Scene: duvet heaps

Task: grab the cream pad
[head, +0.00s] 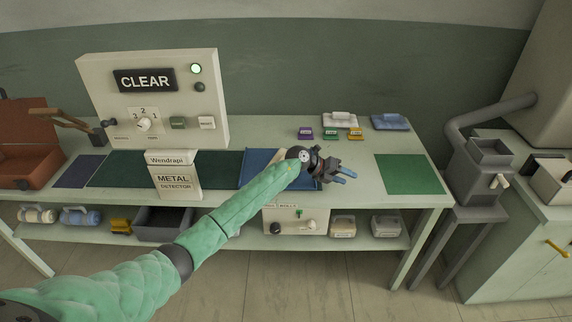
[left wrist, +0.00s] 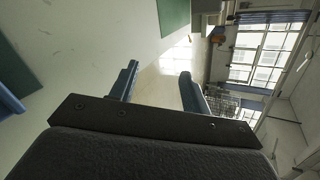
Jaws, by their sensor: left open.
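Several pale pieces could be the cream pad, and I cannot tell which it is. A whitish folded piece (head: 340,119) lies at the back of the tabletop (head: 362,150). A cream bundle (head: 342,227) sits on the lower shelf, and a small cream edge (head: 281,155) shows beside my left wrist, mostly hidden. My left gripper (head: 347,176) is over the right part of the table, open and empty, in front of the whitish piece and apart from it. In the left wrist view its two blue fingers (left wrist: 158,86) are spread with nothing between them. My right gripper is out of view.
A metal detector box (head: 150,95) reading CLEAR stands at the left. Purple, green and yellow small blocks (head: 330,134) and a blue folded piece (head: 390,123) lie at the back. A green mat (head: 408,174) is right of my gripper. A grey machine (head: 482,165) stands beyond the table's right end.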

